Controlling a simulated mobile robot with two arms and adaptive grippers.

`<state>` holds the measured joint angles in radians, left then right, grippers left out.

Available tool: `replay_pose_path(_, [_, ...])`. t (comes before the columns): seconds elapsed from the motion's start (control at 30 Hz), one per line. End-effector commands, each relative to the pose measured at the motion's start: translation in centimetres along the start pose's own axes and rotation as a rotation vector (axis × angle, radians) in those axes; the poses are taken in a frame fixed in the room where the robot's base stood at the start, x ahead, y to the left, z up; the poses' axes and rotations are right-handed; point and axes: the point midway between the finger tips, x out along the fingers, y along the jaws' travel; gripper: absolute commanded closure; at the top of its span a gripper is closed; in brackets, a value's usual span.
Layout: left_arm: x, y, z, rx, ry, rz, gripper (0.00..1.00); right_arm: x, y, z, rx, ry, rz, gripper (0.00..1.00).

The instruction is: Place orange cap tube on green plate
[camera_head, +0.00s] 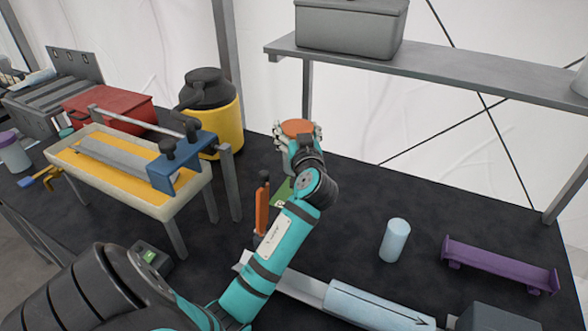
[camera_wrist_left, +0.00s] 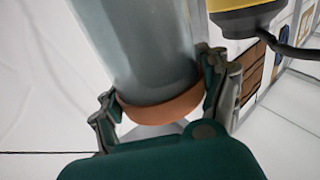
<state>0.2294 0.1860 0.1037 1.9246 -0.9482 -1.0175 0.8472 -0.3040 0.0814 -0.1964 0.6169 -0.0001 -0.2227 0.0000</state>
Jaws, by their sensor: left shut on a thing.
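My left gripper (camera_head: 298,137) is shut on the orange cap tube and holds it beyond the middle of the dark table. The orange cap (camera_head: 296,127) shows between the fingers in the head view. In the left wrist view the tube (camera_wrist_left: 140,45) has a grey see-through body and an orange band, with the fingers of my left gripper (camera_wrist_left: 165,105) on either side. A small green flat patch (camera_head: 281,194), which may be the green plate, shows beside my left arm; the arm hides part of it. My right gripper is out of view.
A yellow pot (camera_head: 218,120) with a black lid stands left of the gripper. A cream trough (camera_head: 125,165) stands further left. An upright orange-handled thing (camera_head: 262,208) is beside the arm. A pale cylinder (camera_head: 395,240) and a purple stand (camera_head: 498,264) are at right. A shelf (camera_head: 450,75) hangs behind.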

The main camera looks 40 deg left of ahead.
Motion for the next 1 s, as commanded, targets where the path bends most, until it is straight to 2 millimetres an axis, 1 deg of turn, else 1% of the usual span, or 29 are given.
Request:
replay_pose_path(0.2, [0.0,0.0,4.0,0.008,-0.003,0.001,0.71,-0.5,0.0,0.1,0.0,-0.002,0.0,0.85])
replay_pose_path(0.3, [0.0,0.0,5.3,0.005,-0.001,0.0,0.71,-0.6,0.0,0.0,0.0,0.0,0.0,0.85])
replay_pose_path(0.47, [0.0,0.0,6.8,0.005,-0.001,0.0,0.71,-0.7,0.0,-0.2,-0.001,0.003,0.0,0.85])
replay_pose_path(0.6, [0.0,0.0,8.8,0.006,0.0,0.0,0.71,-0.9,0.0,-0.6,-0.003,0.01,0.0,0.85])
replay_pose_path(0.7, [0.0,0.0,9.5,0.003,0.001,0.001,0.71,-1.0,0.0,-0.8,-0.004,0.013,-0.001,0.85])
replay_pose_path(1.0, [0.0,0.0,9.8,0.0,0.001,0.0,0.71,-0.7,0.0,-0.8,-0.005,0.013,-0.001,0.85])
